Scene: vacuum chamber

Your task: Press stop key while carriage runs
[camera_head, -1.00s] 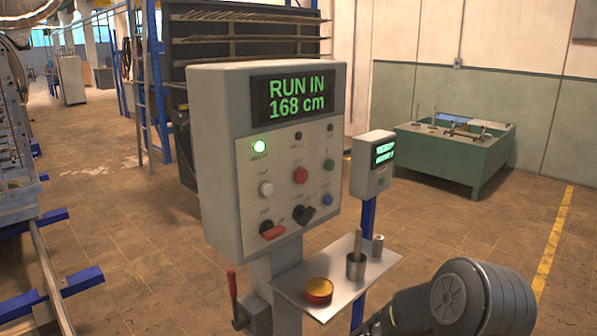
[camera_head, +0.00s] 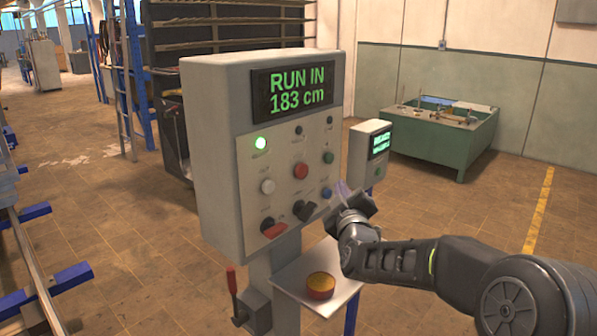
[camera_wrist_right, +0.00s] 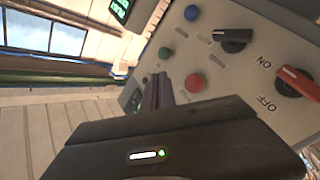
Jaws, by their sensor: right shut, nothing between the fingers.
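The grey control box (camera_head: 215,165) stands in the middle, its display (camera_head: 297,91) reading "RUN IN 183 cm". My right gripper (camera_head: 341,192) is shut and empty, just in front of the panel's lower right. In the right wrist view, the fingers (camera_wrist_right: 153,92) point toward the panel beside the red button (camera_wrist_right: 195,83), apparently apart from it. My left gripper is out of view. I cannot identify the carriage.
Below the box, a small shelf (camera_head: 290,279) holds a round orange-topped tin (camera_head: 320,286). A black knob (camera_head: 305,210) and red-handled switch (camera_head: 273,230) sit low on the panel. A smaller display box (camera_head: 361,160) stands behind right. Rails (camera_head: 35,262) run along the left.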

